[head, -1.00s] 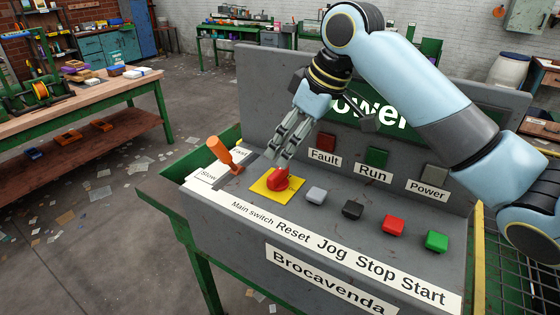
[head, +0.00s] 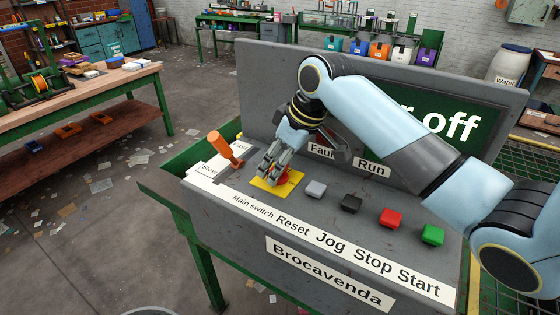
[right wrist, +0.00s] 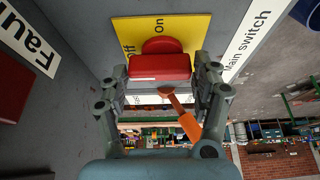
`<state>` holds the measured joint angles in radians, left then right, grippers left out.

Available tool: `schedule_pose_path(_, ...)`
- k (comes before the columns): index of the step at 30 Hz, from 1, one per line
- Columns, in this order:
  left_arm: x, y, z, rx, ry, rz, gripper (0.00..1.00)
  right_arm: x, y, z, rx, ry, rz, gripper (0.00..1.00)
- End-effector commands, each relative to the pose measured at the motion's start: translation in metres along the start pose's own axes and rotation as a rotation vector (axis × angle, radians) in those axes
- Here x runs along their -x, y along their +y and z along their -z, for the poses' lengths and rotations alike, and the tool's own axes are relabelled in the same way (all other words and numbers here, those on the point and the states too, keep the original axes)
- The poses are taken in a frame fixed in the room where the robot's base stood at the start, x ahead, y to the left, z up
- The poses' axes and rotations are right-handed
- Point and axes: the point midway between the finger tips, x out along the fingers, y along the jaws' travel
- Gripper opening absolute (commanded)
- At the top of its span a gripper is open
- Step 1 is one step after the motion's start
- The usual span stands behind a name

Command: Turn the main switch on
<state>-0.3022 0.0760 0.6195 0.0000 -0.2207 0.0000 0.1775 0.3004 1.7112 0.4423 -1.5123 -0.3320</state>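The main switch (head: 285,178) is a red knob on a yellow plate (head: 262,183) at the left of the grey console panel. My right gripper (head: 271,178) is down at the knob and partly hides it. In the right wrist view, the red knob (right wrist: 160,68) stands between the two fingers (right wrist: 161,76), which are open with small gaps at its sides; contact cannot be made out. The yellow plate there reads "Off" and "On". The green display (head: 455,120) shows "off", its left part hidden by my arm. My left gripper is not in view.
An orange lever (head: 225,149) stands just left of the switch. Grey (head: 315,189), black (head: 351,203), red (head: 390,217) and green (head: 432,234) buttons run to the right. The Fault and Run labels show; my arm covers the panel further right.

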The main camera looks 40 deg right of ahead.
Motion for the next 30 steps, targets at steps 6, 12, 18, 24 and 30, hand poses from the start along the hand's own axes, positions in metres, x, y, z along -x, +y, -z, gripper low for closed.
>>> schedule_pose_path(6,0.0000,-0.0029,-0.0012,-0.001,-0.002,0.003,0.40,0.0002,0.0000,0.0000,0.000,0.000,0.000,0.34)
schedule_pose_path(12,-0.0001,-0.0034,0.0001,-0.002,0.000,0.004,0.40,0.0002,-0.0001,0.0001,-0.006,0.000,-0.003,0.30)
schedule_pose_path(18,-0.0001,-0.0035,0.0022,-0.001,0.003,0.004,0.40,0.0003,-0.0006,0.0000,-0.059,0.001,-0.024,0.30)
schedule_pose_path(24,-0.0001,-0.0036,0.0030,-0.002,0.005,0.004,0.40,0.0005,-0.0018,0.0002,-0.177,0.002,-0.072,0.30)
schedule_pose_path(30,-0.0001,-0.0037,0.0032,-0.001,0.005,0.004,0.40,0.0006,-0.0027,0.0001,-0.346,0.002,-0.142,0.30)
